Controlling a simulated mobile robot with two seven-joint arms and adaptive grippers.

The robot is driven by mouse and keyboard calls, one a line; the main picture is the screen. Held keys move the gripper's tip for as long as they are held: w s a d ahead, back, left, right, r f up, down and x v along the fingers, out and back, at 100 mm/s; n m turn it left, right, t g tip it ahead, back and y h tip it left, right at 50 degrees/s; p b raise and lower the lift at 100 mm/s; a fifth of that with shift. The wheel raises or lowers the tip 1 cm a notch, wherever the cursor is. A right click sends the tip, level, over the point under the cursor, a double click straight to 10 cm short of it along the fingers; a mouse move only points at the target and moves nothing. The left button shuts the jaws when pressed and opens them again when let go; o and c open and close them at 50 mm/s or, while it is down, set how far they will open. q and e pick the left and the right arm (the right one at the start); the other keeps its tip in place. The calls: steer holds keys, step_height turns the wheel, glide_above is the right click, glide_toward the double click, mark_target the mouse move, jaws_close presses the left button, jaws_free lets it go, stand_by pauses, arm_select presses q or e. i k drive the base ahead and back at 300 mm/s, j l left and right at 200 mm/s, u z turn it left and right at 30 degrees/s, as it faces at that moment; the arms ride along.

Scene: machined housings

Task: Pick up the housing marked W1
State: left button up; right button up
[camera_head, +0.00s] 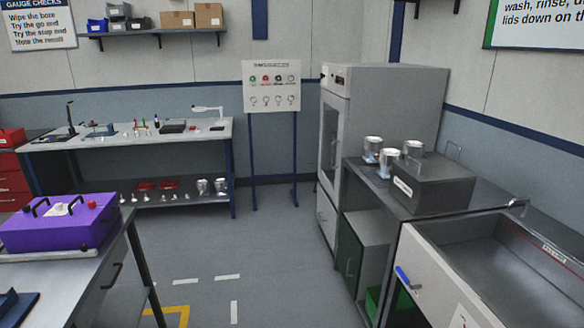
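Several shiny metal cylindrical parts that look like housings are in view, but no W1 mark can be read on any of them. A group stands on the right counter beside the dark lidded box: one at the back (373,146), one in front (390,163) and one partly hidden behind the box (413,149). Two more, one on the left (202,186) and one on the right (220,185), stand on the lower shelf of the far workbench. Neither of my grippers shows in this view.
The dark box (432,188) sits beside a sink (520,270). A tall grey cabinet (385,110) stands behind the counter (375,185). A purple case (58,225) lies on the near-left table (95,272). The far workbench (110,141) carries small tools. Floor between is open.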

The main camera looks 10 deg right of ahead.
mark_target(374, 145)
steer(key=i+z, duration=0.45)
steer(key=i, duration=0.2)
steer(key=i+j+z, duration=0.15)
steer(key=i+z, duration=0.3)
steer(key=i, duration=0.25)
steer(key=i+j+z, duration=0.1)
steer(key=z, duration=0.3)
steer(key=j+z, duration=0.15)
steer(key=z, duration=0.2)
steer(key=i+j+z, duration=0.15)
steer(key=z, duration=0.25)
steer(key=j+z, duration=0.25)
steer(key=j, duration=0.25)
steer(key=i+j+z, duration=0.1)
steer(key=j+z, duration=0.2)
steer(key=j, duration=0.25)
steer(key=j+z, duration=0.15)
steer(key=j, duration=1.75)
steer(key=k, duration=0.05)
